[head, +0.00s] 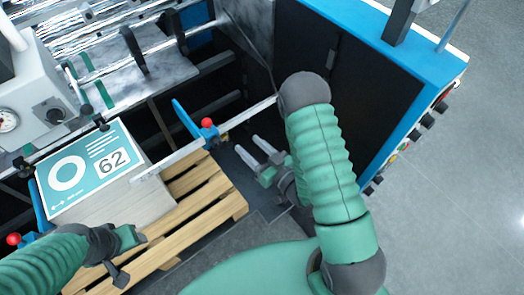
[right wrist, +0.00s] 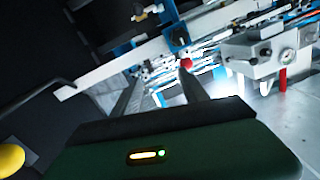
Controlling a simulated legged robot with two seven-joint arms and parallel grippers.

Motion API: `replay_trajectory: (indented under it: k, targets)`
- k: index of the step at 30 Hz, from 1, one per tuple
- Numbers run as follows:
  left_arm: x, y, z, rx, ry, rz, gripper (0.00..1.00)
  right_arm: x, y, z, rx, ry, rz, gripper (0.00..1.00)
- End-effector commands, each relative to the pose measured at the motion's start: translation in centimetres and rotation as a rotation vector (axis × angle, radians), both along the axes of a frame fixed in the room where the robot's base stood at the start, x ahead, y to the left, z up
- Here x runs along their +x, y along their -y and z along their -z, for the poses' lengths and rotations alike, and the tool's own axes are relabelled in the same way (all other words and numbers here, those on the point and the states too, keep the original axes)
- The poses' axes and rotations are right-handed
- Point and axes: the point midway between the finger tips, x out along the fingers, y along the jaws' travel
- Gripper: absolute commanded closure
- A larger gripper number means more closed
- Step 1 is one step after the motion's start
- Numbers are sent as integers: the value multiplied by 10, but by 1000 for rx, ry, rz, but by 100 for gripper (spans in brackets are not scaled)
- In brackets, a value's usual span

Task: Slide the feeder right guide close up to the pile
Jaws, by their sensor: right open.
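The feeder right guide (head: 188,118) is a blue plate with a red knob (head: 208,123), on a pale rail (head: 185,155). It stands to the right of the pile (head: 115,205), with a gap between them. The pile's top sheet is teal and white, marked 62. My right gripper (head: 247,144) is open and empty, to the right of and short of the knob. In the right wrist view, the red knob (right wrist: 187,63) shows beyond the two fingers (right wrist: 158,90). My left gripper (head: 132,258) is open and empty, in front of the pile.
The pile stands on a wooden pallet (head: 215,195). Another red knob (head: 13,239) with blue parts is at the pile's left. A dark panel with a blue frame (head: 440,60) stands at the right. Metal rollers and a gauge box (head: 30,95) lie behind.

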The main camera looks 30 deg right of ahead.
Motion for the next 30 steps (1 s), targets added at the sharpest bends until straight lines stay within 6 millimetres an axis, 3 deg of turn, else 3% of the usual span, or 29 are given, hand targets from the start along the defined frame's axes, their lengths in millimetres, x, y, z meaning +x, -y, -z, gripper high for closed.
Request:
replay_trajectory:
  k: [15, 30]
  targets:
    - [0, 0, -29, 0, 0, 0, 48, -40, 13, -2, 3, -3, 6, 48]
    - [0, 0, -27, 0, 0, 0, 48, -42, 13, -1, 2, 1, 1, 48]
